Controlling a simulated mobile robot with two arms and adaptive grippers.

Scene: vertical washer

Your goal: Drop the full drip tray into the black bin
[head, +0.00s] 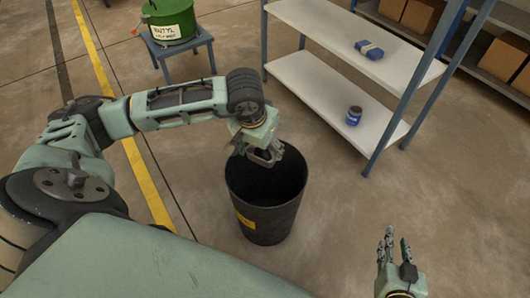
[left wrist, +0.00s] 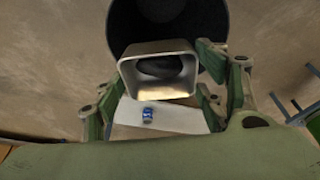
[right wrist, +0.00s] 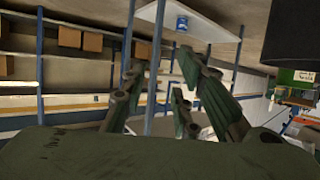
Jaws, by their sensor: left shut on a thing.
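A small pale metal drip tray (left wrist: 157,49) with dark contents shows in the left wrist view. My left gripper (head: 264,152) is shut on it, with fingers at both sides of the tray in the left wrist view (left wrist: 160,76). The black bin (head: 262,222) stands on the floor with a yellow label on its side. My left gripper is over the bin's far rim in the head view, and the bin's dark opening also shows behind the tray in the left wrist view (left wrist: 215,30). My right gripper (head: 397,255) is empty, fingers apart, at the lower right.
A grey shelf unit (head: 300,80) stands behind the bin, with a blue jar (head: 353,116) on its lower shelf and a blue item (head: 369,50) on its upper shelf. A green drum (head: 170,22) sits on a blue stand at the back. The floor right of the bin is clear.

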